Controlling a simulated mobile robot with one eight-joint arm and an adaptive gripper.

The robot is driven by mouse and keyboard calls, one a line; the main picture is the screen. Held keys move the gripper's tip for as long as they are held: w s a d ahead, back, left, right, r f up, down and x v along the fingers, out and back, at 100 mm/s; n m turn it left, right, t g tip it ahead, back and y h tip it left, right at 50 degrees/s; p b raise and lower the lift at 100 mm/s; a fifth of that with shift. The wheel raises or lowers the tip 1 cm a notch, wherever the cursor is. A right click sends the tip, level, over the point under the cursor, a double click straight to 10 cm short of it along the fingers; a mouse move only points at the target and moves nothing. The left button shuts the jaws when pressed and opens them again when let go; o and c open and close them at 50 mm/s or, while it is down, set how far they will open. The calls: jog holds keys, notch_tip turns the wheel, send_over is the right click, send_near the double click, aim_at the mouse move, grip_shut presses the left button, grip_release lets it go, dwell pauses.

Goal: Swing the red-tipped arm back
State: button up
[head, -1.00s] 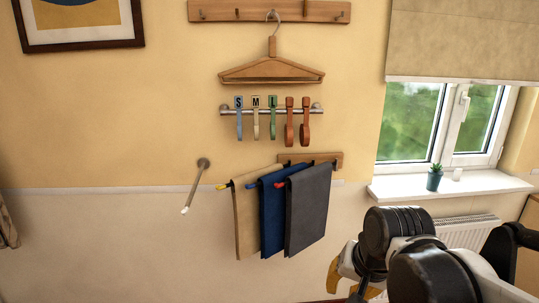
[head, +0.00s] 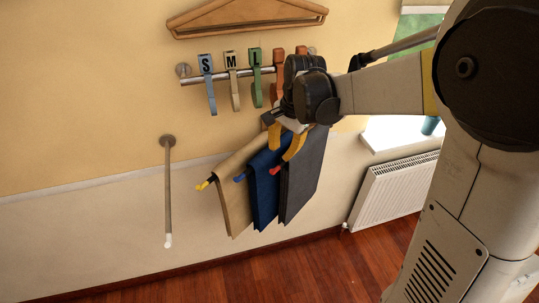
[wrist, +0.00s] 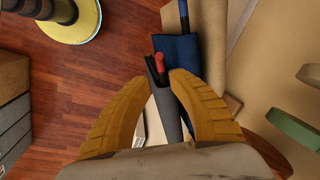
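The red-tipped arm carries dark grey trousers (head: 303,178) on the wall rack. Its red tip (head: 274,171) points out to the left in the head view; the red tip also shows in the wrist view (wrist: 160,62). My gripper (head: 281,147) is open above the trousers, with its yellow fingers apart. In the wrist view the red tip lies just beyond the gap between my fingertips (wrist: 160,79), and grey cloth runs between the fingers. Contact cannot be told. Beside it are the blue-tipped arm with blue trousers (head: 264,185) and the yellow-tipped arm with beige trousers (head: 236,195).
Hooks marked S, M and L (head: 230,82) hang on a rail above the rack, near my wrist. A white-tipped rod (head: 168,195) hangs on the wall to the left. A radiator (head: 393,192) stands to the right. The floor below is clear.

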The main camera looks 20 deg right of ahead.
aim_at(276, 169)
jog(key=f, duration=0.3)
jog(key=w+f+b, duration=0.1)
jog(key=f, duration=0.1)
jog(key=a+f, duration=0.1)
jog(key=f, duration=0.2)
jog(key=shift+w+f+b, duration=0.25)
jog(key=shift+f+b, duration=0.05)
jog(key=shift+f, duration=0.05)
grip_shut()
